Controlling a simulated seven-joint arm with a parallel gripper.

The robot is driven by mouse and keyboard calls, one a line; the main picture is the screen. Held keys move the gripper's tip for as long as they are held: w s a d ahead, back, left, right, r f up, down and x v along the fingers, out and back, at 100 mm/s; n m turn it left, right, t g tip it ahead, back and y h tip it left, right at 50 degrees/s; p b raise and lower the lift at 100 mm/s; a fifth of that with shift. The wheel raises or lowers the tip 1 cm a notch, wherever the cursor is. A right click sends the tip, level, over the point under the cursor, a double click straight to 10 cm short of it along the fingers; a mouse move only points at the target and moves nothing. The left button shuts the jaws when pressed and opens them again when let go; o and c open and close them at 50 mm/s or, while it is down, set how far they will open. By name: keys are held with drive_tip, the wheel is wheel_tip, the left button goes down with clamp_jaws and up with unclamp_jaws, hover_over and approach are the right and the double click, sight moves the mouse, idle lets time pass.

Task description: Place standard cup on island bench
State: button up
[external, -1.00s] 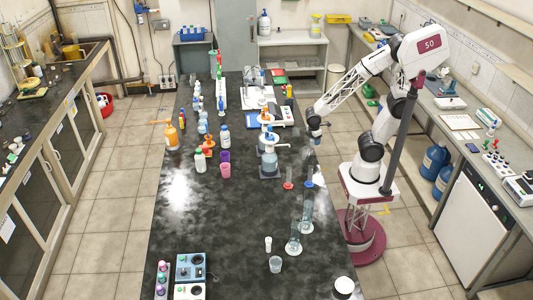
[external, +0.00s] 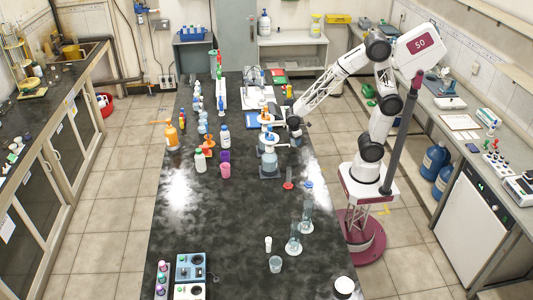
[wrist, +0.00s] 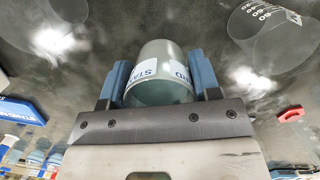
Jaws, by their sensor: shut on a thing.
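The standard cup (wrist: 160,75) is a grey-green translucent cup with a white label reading "STA…RD", part of it hidden. My gripper (wrist: 160,84) is shut on it, with one blue finger on each side. The island bench has a dark, mottled top. I cannot tell whether the cup touches it.
Pink (external: 225,171) and purple cups stand farther left. Glass cylinders (external: 307,212) and a small beaker (external: 275,264) stand nearer the front. The bench's middle front is clear.

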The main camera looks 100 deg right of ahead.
sight(294, 144)
drive_tip(key=shift+w, duration=0.35)
drive_tip(key=shift+f, duration=1.8)
drive_tip(key=shift+f, duration=0.15)
drive_tip(key=o, duration=0.9)
drive_tip(key=shift+o, duration=0.2)
wheel_tip(294, 144, up, 12)
drive_tip(key=w, duration=0.1)
drive_tip(key=shift+w+a, duration=0.3)
drive_tip(key=shift+s+r, duration=0.1)
drive_tip(key=shift+r, duration=0.15)
